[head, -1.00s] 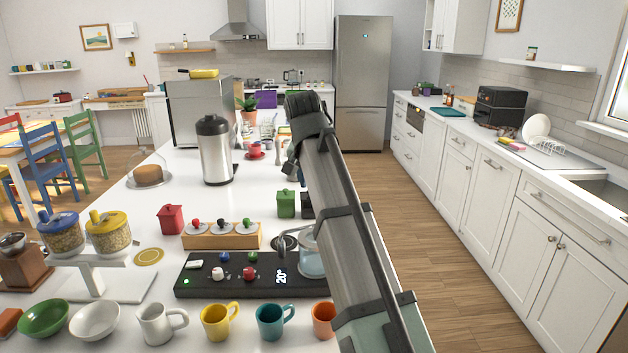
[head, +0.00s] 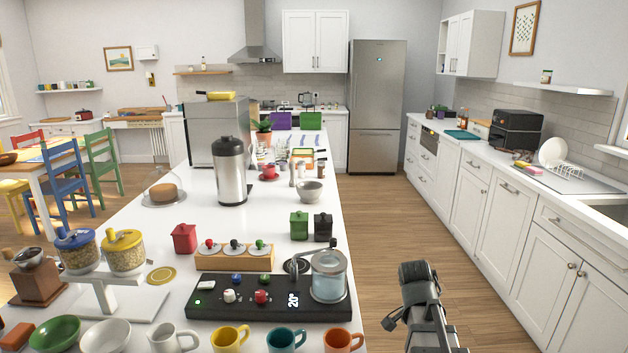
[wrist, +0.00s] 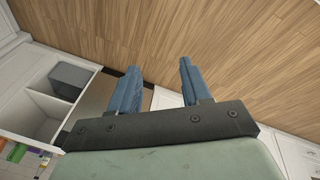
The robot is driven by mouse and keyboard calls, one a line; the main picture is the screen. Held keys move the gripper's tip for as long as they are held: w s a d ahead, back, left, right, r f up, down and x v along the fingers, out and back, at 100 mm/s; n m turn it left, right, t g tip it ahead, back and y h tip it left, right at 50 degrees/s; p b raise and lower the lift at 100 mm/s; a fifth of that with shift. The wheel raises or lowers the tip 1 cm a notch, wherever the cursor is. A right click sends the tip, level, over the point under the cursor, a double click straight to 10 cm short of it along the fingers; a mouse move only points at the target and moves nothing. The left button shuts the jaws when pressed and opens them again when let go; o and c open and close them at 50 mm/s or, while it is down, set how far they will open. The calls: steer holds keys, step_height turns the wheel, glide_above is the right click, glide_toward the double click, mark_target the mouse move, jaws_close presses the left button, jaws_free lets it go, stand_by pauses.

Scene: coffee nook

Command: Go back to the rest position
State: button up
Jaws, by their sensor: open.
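My gripper (wrist: 160,88) shows in the wrist view with its two blue fingers apart and nothing between them. It hangs over the wooden floor (wrist: 220,40). In the head view my arm stands over the aisle to the right of the white island counter, and the fingers cannot be made out there. The arm is clear of the counter and of everything on it.
White cabinets (head: 505,205) line the right. The wooden aisle (head: 385,225) between is free.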

steer(key=s+a+f+n+g+y, duration=0.15)
steer(key=s+f, duration=0.25)
steer(key=f, duration=0.5)
steer(key=s+a+f+n, duration=0.2)
steer(key=s+f+n, duration=0.1)
steer(key=f, duration=0.7)
steer(key=s+a+f+n+g, duration=0.15)
steer(key=s+f, duration=0.25)
steer(key=f, duration=0.5)
steer(key=s+a+f+n+g, duration=0.1)
steer(key=s+a+f+n, duration=0.1)
steer(key=s+f, duration=0.7)
steer(key=s+a+f+n+g+y, duration=0.1)
steer(key=s+a+f+n, duration=0.2)
steer(key=s+f, duration=0.6)
steer(key=s, duration=0.4)
steer(key=shift+s+n+g, duration=0.15)
steer(key=shift+n+g, duration=0.15)
steer(key=shift+g, duration=0.1)
